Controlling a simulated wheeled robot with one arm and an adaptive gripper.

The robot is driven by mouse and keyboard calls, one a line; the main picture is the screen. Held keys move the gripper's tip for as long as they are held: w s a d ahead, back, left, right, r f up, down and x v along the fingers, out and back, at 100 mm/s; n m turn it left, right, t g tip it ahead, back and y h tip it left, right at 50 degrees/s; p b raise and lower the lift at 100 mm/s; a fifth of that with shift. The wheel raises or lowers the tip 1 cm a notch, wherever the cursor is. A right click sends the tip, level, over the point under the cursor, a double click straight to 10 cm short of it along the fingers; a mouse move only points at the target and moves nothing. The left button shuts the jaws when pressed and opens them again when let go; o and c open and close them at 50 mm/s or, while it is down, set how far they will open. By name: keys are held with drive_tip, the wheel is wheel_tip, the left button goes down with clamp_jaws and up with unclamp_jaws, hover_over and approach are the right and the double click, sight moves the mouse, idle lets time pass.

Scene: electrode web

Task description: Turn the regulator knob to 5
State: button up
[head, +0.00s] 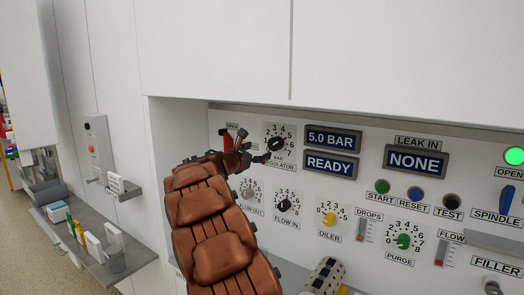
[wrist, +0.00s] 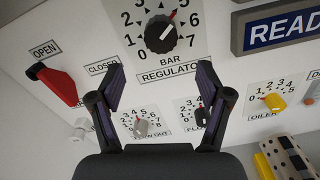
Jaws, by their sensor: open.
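The regulator knob (head: 277,144) is a black knob on a white numbered dial on the panel. It also shows in the wrist view (wrist: 160,36), where its red mark points up and right, near the 5. The pressure display (head: 333,139) reads 5.0 BAR and the display below it (head: 331,165) reads READY. My gripper (wrist: 162,84) is open and empty. Its two fingers are apart and appear just below the knob in the wrist view, with no visible contact. In the head view my brown arm partly hides the gripper and the regulator label.
A red lever (wrist: 55,83) between OPEN and CLOSED labels is left of the regulator. Below are the flow in knob (head: 284,204), yellow oiler knob (head: 328,219) and green purge knob (head: 403,241). A grey shelf (head: 97,252) juts out at left.

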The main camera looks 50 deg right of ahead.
drive_tip(key=shift+s+a, duration=0.1)
drive_tip(key=shift+a, duration=0.15)
idle(0.5)
drive_tip(key=s+a+f+m+g+y, duration=0.1)
drive_tip(key=s+a+f+m+y, duration=0.4)
drive_tip(key=a, duration=1.3)
drive_tip(key=s+a+f+m+g+y, duration=0.1)
drive_tip(key=s+a+f+m+y, duration=0.4)
drive_tip(key=s+a+f, duration=0.6)
drive_tip(key=s+a+f+m+y, duration=0.5)
drive_tip(key=s+a+f+y, duration=0.3)
drive_tip(key=s+a, duration=1)
drive_tip(key=a, duration=0.8)
drive_tip(key=shift+a+f+m+g, duration=0.25)
drive_tip(key=shift+a+m+g, duration=0.05)
drive_tip(key=shift+a+g, duration=0.1)
drive_tip(key=shift+d, duration=0.1)
